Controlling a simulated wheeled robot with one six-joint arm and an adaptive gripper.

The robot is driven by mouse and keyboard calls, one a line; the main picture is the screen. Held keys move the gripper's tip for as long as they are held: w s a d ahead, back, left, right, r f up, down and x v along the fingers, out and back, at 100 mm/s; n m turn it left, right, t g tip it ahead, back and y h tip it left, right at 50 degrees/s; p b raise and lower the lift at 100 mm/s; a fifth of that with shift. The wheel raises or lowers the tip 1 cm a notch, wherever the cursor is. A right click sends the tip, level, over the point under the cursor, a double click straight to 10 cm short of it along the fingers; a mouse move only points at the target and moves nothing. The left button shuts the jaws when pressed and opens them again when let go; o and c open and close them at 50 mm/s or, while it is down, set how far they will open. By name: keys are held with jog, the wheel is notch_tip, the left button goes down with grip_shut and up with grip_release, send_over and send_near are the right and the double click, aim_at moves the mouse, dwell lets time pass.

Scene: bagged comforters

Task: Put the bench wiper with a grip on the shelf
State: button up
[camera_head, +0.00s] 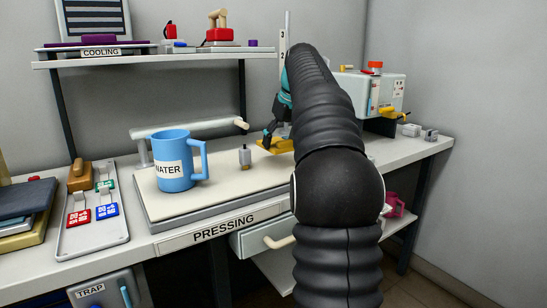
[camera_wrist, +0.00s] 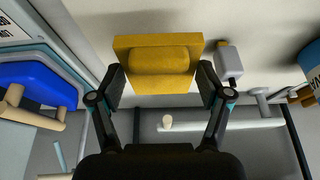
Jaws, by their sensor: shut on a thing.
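The yellow bench wiper (camera_head: 275,146) is a flat block with a rounded grip on top. In the wrist view the wiper (camera_wrist: 157,82) sits between my two fingers, which press on its sides. My gripper (camera_head: 274,132) is shut on it over the right part of the pale pressing board, partly hidden behind my arm in the head view. I cannot tell whether the wiper touches the board. The shelf (camera_head: 150,58), marked COOLING, hangs at the back left above the bench.
The shelf holds a purple item, a red-based object (camera_head: 221,34) and small pieces; bare edge shows between. A blue WATER mug (camera_head: 175,170) and small grey bottle (camera_head: 245,156) stand on the board. A white bar (camera_head: 185,130) runs behind them. A grey machine (camera_head: 385,90) stands right.

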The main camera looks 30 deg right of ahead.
aim_at(275, 166)
jog(key=shift+w+a+f, duration=0.45)
jog(key=shift+w+a, duration=0.05)
jog(key=shift+f+b, duration=0.6)
jog(key=shift+f, duration=1.4)
jog(key=shift+f, duration=0.15)
jog(key=o, duration=1.1)
